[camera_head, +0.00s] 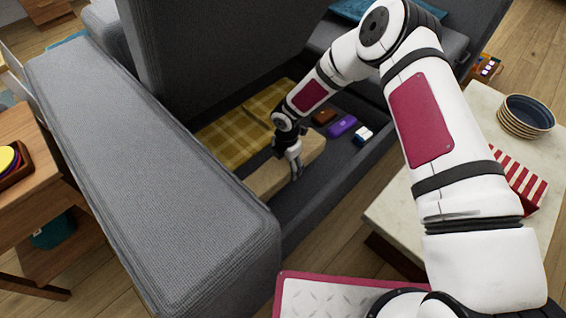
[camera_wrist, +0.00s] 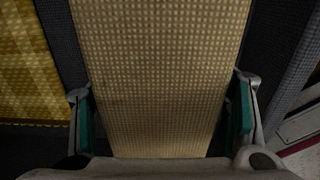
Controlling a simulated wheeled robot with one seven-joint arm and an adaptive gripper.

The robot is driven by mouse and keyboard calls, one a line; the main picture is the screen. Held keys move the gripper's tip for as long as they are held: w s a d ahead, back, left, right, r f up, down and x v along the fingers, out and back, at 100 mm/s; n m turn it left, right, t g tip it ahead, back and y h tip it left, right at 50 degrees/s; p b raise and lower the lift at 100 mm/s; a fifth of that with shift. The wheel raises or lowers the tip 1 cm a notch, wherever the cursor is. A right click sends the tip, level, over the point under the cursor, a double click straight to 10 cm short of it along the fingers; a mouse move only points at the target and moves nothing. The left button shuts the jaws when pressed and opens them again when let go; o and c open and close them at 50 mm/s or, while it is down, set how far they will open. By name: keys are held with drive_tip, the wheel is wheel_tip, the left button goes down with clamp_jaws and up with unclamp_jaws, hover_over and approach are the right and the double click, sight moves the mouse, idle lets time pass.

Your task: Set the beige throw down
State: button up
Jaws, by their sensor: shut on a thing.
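The beige throw (camera_head: 272,175) is a folded, flat-sided block inside the open storage well of the grey sofa (camera_head: 340,190). In the wrist view the throw (camera_wrist: 160,70) fills the middle of the picture. My gripper (camera_head: 295,172) reaches down over its right part. In the wrist view the green pads of my gripper (camera_wrist: 162,118) stand on either side of the throw and are shut on it. The throw's underside is hidden, so I cannot tell whether it touches the well floor.
A yellow checked throw (camera_head: 235,125) lies in the well beside the beige one. A brown item (camera_head: 324,117), a purple item (camera_head: 342,126) and a blue-and-white item (camera_head: 362,135) lie to the right. A pale table (camera_head: 400,215) holds stacked bowls (camera_head: 526,116) and a striped box (camera_head: 520,182).

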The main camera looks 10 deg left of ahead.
wheel_tip(320, 180, down, 8)
drive_tip(key=b, duration=0.3)
drive_tip(key=shift+f, duration=0.25)
drive_tip(key=shift+f, duration=0.15)
drive_tip(key=o, duration=1.5)
wheel_tip(320, 180, up, 12)
drive_tip(key=p, duration=0.4)
drive_tip(key=shift+r, duration=0.2)
